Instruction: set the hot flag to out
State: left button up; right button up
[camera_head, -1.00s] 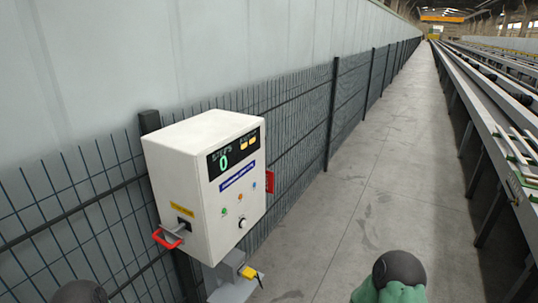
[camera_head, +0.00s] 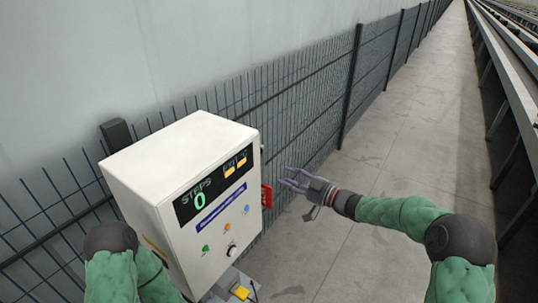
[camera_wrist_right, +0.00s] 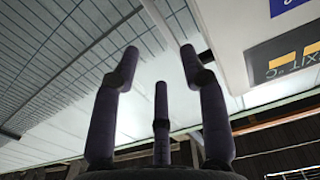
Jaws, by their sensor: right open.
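A red flag-like plate (camera_head: 267,196) sits on the right side of the white control cabinet (camera_head: 146,160); I take it for the hot flag. My right gripper (camera_head: 287,178) is open and empty, just right of the red plate, fingers pointing left towards it, with a small apparent gap. In the right wrist view, the dark fingers (camera_wrist_right: 158,80) are spread with nothing between them, and the cabinet (camera_wrist_right: 234,60) shows at the upper right, turned over. The red plate does not show clearly there. My left gripper is not in view; only my left arm shows, in front of the cabinet.
The cabinet's display (camera_head: 212,186) reads STEPS 0 and EXIT. Buttons and a knob (camera_head: 232,251) are below it. A mesh fence (camera_head: 300,105) runs behind. The concrete walkway (camera_head: 400,150) is clear, with long runout rails (camera_head: 507,60) along the right.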

aim_at(263, 167)
jog(key=b+x, duration=0.2)
jog(key=x, duration=0.8)
jog(key=shift+w+a+r, duration=0.1)
jog(key=shift+a+r, duration=0.05)
jog(key=shift+a, duration=0.2)
grip_shut()
